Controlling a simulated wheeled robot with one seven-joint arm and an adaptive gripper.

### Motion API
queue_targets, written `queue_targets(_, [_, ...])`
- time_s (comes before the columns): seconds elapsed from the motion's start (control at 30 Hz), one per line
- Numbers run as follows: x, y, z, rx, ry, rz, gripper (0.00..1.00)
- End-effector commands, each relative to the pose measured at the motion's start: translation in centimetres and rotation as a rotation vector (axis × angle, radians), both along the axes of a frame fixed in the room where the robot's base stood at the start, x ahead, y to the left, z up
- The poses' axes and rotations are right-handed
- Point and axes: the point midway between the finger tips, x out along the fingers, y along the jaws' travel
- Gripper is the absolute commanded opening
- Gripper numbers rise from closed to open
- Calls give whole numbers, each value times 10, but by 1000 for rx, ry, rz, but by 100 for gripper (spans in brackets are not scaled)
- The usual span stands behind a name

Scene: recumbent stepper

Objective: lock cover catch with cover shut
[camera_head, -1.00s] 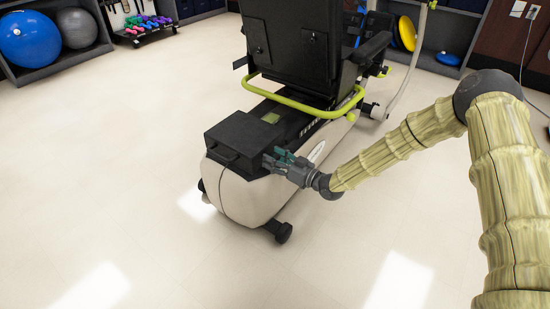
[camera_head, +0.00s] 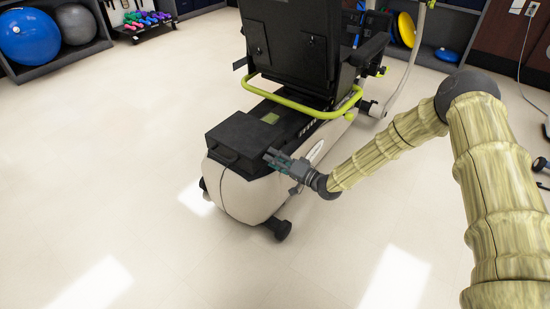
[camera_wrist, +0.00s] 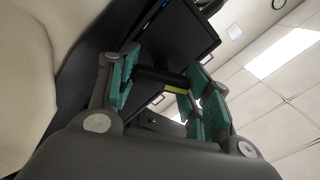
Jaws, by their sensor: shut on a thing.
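The black box-shaped cover (camera_head: 241,135) sits shut on the rear of the white stepper body (camera_head: 240,192). My gripper (camera_head: 270,157) is at the cover's right side, fingers pointing at it. In the wrist view, my gripper (camera_wrist: 160,80) has its green-padded fingers around a dark bar-like part (camera_wrist: 155,76), likely the cover catch. The fingers hide most of the catch, and I cannot tell whether it is locked.
The black seat back (camera_head: 290,42) and a yellow-green tube handle (camera_head: 310,108) stand beyond the cover. A rear foot (camera_head: 279,229) juts out below. Shelves with balls (camera_head: 28,37) and a dumbbell rack (camera_head: 145,24) are far off. The floor around is clear.

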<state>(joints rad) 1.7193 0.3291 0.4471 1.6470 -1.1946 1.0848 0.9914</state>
Motion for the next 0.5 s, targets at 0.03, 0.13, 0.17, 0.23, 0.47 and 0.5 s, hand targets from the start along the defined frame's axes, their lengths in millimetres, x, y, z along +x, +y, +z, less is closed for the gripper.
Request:
queue_targets(0.03, [1,-1,1,25,34,-2,25])
queue_targets(0.13, [1,-2,0,78,107,-2,25])
queue_targets(0.17, [1,-2,0,92,128,-3,25])
queue_targets(0.23, [1,-2,0,126,173,-2,25])
queue_targets(0.47, [2,-2,-1,215,296,-3,25])
queue_targets(0.5, [2,-2,-1,227,311,-3,25])
